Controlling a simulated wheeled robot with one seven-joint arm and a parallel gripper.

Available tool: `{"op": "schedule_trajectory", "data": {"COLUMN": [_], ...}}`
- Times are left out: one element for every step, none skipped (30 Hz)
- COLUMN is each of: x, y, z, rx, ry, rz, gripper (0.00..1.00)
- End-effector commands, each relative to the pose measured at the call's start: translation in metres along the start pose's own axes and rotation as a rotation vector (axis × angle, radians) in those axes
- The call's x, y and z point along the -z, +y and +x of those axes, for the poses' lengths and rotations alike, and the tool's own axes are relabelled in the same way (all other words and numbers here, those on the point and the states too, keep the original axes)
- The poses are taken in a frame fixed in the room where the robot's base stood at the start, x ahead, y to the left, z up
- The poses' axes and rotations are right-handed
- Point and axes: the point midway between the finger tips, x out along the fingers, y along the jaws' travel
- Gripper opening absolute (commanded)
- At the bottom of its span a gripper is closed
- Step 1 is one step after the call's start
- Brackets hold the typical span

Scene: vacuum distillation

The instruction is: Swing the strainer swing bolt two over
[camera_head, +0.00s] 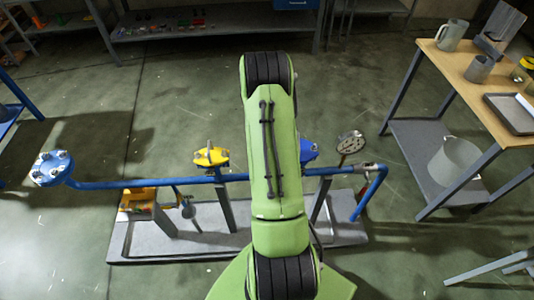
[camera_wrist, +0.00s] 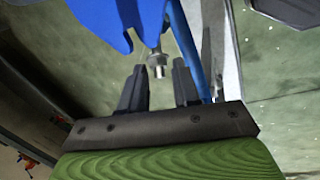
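In the wrist view a metal swing bolt (camera_wrist: 157,64) with a nut hangs from the edge of a blue strainer body (camera_wrist: 115,18). My gripper (camera_wrist: 159,70) is open, with its two dark fingers apart. The bolt's end shows between the fingertips, with gaps on both sides; I see no contact. Which of the swing bolts this is, I cannot tell. In the head view my green arm covers the middle of the pipe rig and hides my gripper. Only part of a blue fitting (camera_head: 308,152) shows to the right of the arm.
A blue pipe (camera_head: 130,184) runs across the rig over a grey base tray (camera_head: 190,248). It carries a yellow fitting (camera_head: 211,156) and a blue flange (camera_head: 52,168) at the left end. A grey round plate (camera_head: 350,142) stands right. A wooden-topped table (camera_head: 455,70) is further right.

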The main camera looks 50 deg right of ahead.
Motion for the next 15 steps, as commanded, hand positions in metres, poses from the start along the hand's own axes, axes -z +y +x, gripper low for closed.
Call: {"op": "schedule_trajectory", "data": {"x": [0.000,0.000,0.000,0.000,0.000,0.000,0.000,0.000,0.000,0.000,0.000,0.000,0.000,0.000,0.000], "y": [-0.001,0.000,0.000,0.000,0.000,0.000,0.000,0.000,0.000,0.000,0.000,0.000,0.000,0.000,0.000], "z": [0.009,0.013,0.016,0.018,0.019,0.020,0.020,0.020,0.020,0.020,0.020,0.020,0.020,0.020,0.020], "rx": [0.001,0.001,0.001,0.001,0.000,0.000,0.000,0.000,-0.001,-0.001,-0.001,-0.001,0.000,0.000,0.000], "ry": [0.000,-0.001,-0.001,-0.001,-0.001,-0.001,-0.001,-0.001,-0.001,-0.001,-0.001,-0.001,-0.001,-0.001,-0.001], "rz": [0.000,0.000,0.000,0.000,0.000,0.000,0.000,0.000,0.000,0.000,0.000,0.000,0.000,0.000,0.000], "gripper": [0.31,0.31,0.31,0.31,0.31,0.31,0.31,0.31,0.31,0.31,0.31,0.31,0.28,0.24,0.18]}}
